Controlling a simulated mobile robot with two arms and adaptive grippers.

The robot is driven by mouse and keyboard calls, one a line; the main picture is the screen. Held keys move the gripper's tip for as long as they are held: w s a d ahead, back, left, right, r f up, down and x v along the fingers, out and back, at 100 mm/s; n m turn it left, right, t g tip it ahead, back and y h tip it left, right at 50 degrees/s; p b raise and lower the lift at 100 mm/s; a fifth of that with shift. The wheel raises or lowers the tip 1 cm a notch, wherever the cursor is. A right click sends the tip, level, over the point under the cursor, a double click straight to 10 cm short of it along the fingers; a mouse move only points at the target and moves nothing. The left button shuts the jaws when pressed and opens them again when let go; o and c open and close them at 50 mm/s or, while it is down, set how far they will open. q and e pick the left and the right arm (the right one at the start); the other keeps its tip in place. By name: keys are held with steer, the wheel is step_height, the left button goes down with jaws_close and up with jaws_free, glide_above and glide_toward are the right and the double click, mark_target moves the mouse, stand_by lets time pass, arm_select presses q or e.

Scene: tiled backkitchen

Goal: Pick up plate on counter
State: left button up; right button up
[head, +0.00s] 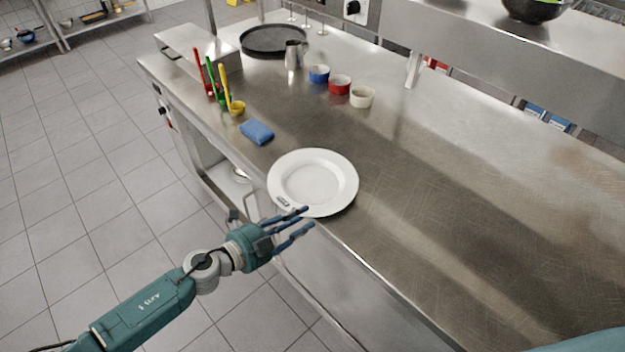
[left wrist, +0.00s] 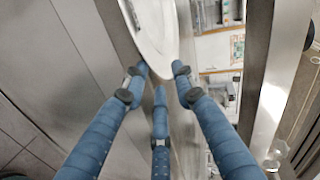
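A round white plate (head: 313,181) lies on the steel counter (head: 440,230) close to its front edge, with a small dark mark on its near rim. My left gripper (head: 304,222) is at the plate's near rim, just off the counter's front edge. Its blue fingers are spread and look open. In the left wrist view the plate's rim (left wrist: 152,30) reaches down between the fingertips (left wrist: 160,80); I cannot tell whether they touch it. My right gripper is not in view.
Behind are blue (head: 319,74), red (head: 340,85) and cream (head: 362,96) bowls, a metal jug (head: 293,55) and a dark pan (head: 273,40). The counter to the right is clear.

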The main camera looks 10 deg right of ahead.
arm_select(q)
steer(key=shift+x, duration=0.8)
steer(key=shift+a, duration=0.1)
jaws_close()
steer(key=shift+r, duration=0.2)
